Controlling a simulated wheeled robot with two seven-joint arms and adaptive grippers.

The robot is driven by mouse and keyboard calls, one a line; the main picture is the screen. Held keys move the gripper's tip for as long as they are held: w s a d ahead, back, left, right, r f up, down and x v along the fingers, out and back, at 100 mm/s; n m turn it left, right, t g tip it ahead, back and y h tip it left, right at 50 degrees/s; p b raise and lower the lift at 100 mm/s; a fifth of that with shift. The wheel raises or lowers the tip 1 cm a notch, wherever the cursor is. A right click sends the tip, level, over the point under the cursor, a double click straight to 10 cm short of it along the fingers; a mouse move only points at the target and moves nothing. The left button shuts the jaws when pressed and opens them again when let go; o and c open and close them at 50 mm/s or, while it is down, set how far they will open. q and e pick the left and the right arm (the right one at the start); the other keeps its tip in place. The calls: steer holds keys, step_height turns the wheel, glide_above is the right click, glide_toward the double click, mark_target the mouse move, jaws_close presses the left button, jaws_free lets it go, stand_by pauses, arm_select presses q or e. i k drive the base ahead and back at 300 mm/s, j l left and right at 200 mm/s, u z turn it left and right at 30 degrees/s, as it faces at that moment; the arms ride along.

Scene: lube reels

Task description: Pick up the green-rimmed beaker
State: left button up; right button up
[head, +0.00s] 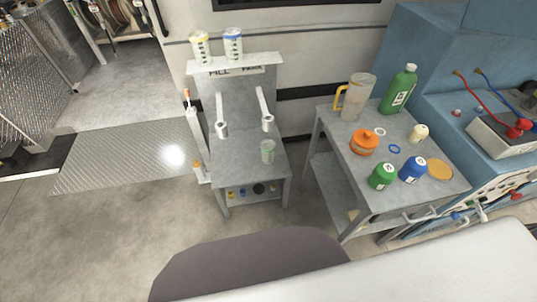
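A small clear beaker with a greenish tint and rim (267,151) stands upright on the grey work surface (240,170) of the fill stand, near its right side. It sits just below the right one of two pale spouts (267,124). Two similar beakers stand on the stand's top shelf, one with a yellow rim (200,47) and one with a blue rim (233,45). Neither of my grippers is in view.
A grey table (330,122) at the right holds a handled pitcher (357,98), a green jug (399,90), an orange container (364,143), a green bottle (382,177), a blue bottle (412,170) and small rings. Open floor (130,215) lies left of the stand.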

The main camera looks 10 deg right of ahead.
mark_target(267, 147)
steer(key=i+j+z, duration=0.2)
steer(key=j+z, duration=0.2)
steer(key=j, duration=0.25)
steer(key=i+j+z, duration=0.1)
steer(key=j+z, duration=0.3)
steer(key=j, duration=0.3)
steer(key=j+z, duration=0.4)
steer(key=j, duration=0.35)
